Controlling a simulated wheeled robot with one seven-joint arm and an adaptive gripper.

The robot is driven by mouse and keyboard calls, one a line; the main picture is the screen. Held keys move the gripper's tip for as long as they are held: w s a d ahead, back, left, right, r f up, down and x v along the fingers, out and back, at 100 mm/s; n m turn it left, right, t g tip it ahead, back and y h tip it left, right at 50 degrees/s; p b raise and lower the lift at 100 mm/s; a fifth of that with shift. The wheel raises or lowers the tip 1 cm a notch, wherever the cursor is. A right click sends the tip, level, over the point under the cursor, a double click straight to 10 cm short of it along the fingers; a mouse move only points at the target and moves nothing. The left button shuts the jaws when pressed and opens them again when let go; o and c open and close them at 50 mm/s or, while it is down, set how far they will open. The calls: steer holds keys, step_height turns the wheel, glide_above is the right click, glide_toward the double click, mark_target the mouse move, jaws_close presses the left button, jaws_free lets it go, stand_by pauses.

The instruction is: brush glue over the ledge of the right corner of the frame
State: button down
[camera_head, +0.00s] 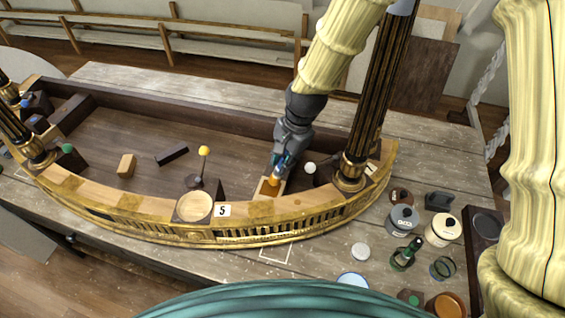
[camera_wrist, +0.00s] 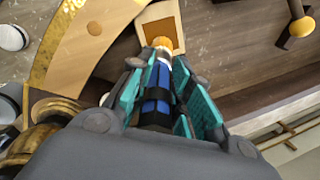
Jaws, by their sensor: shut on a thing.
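My gripper (camera_head: 283,160) is shut on a brush with a blue handle (camera_wrist: 158,85) and a pale collar. The brush's orange tip (camera_wrist: 163,43) points down at a small pale square tray or block (camera_head: 263,190), also in the wrist view (camera_wrist: 175,12). Whether the tip touches it I cannot tell. The square sits just inside the gilt curved frame (camera_head: 240,235). The frame's pale wooden ledge (camera_head: 310,203) runs to the right corner, where a dark fluted column (camera_head: 372,90) stands on a gilt base. Darker tan patches mark parts of the ledge.
A yellow ball on a stem (camera_head: 204,151), a round pale dish (camera_head: 195,206) and a wooden block (camera_head: 126,165) are left of my gripper. Cans (camera_head: 403,219), a green bottle (camera_head: 407,252) and jars crowd the table at right. The recess floor is mostly clear.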

steer(key=shift+a+v, duration=0.2)
steer(key=shift+v, duration=0.75)
steer(key=shift+a+v, duration=0.25)
steer(key=shift+v, duration=0.75)
steer(key=shift+a+v, duration=0.2)
steer(key=shift+v, duration=0.75)
steer(key=shift+r, duration=0.2)
